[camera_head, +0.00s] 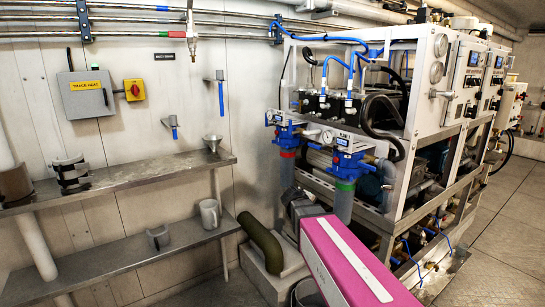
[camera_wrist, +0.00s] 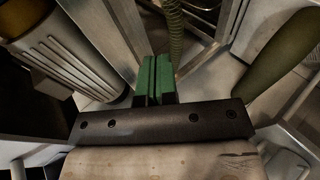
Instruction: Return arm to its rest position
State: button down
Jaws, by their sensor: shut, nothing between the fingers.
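My gripper (camera_wrist: 154,78) shows in the wrist view as two green fingers side by side, shut with nothing between them. It points down into a narrow space among metal frame bars and touches nothing that I can see. In the head view, a magenta arm link of mine with a white stripe reaches in from the bottom right. The fingers cannot be made out in the head view.
In the wrist view, a ribbed cylinder (camera_wrist: 70,55) stands left, a green corrugated hose (camera_wrist: 175,30) ahead, and an olive pipe (camera_wrist: 285,60) right. In the head view, the watermaker frame (camera_head: 405,200) stands right and steel shelves (camera_head: 120,178) left. Floor (camera_head: 510,230) is clear far right.

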jog(key=s+d+f+m+g+y, duration=0.1)
jog(key=s+f+m+g+y, duration=0.2)
jog(key=s+f, duration=0.4)
jog(key=s+d+f+m+g+y, duration=0.1)
jog(key=s+f+m+g+y, duration=0.3)
jog(key=s, duration=0.9)
notch_tip(320, 180, down, 4)
jog(key=shift+s+d+r+m+g, duration=0.1)
jog(key=shift+s+d+m+g, duration=0.1)
jog(key=shift+m+g, duration=0.25)
